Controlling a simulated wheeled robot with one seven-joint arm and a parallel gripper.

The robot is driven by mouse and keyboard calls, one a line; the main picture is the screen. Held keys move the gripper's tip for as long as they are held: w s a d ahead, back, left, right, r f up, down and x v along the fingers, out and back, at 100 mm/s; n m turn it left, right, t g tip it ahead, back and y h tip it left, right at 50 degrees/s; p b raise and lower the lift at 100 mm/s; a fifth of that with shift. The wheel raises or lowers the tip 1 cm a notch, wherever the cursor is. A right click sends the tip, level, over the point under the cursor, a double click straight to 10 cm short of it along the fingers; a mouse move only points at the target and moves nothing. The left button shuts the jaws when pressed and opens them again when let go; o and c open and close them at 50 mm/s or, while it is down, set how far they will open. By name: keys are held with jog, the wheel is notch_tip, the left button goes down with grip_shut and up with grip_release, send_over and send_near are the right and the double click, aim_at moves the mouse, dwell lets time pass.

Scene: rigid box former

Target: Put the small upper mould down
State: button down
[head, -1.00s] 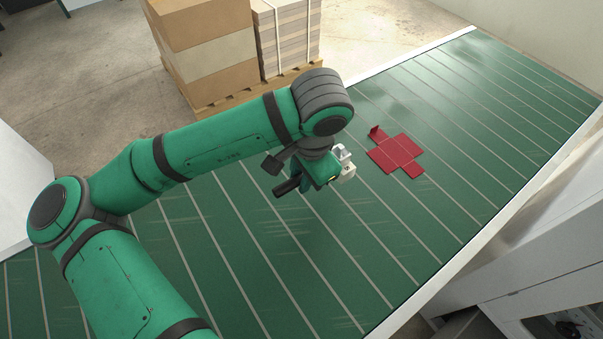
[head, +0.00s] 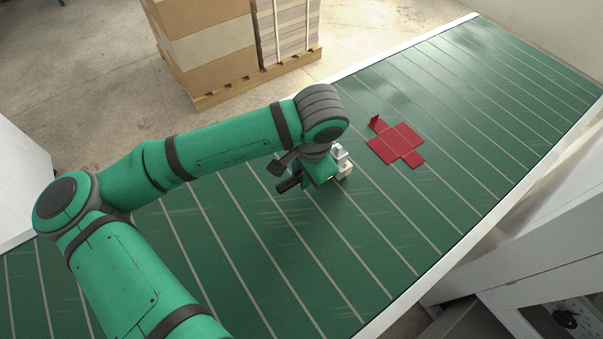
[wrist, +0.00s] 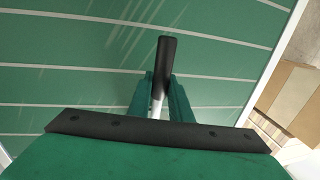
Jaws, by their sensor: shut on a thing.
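My gripper (head: 317,172) is shut on the small upper mould, gripping its handle. The mould's pale block (head: 344,168) shows to the right of my gripper in the head view. The black handle end (head: 288,185) sticks out to the left. In the wrist view, the black handle end (wrist: 166,60) and a short white rod show between my green gripper fingers (wrist: 159,97). The mould's block is hidden there. My gripper is low over the green slatted table (head: 240,250). I cannot tell whether the mould touches the table.
A red cross-shaped box blank (head: 398,142) with one raised flap lies to the right of the mould. The table around and in front of my gripper is clear. Cartons on a pallet (head: 240,85) stand beyond the far edge. A grey cabinet (head: 530,240) stands beyond the right edge.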

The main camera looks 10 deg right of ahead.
jog(key=c, duration=1.6)
grip_release()
jog(key=shift+f, duration=0.1)
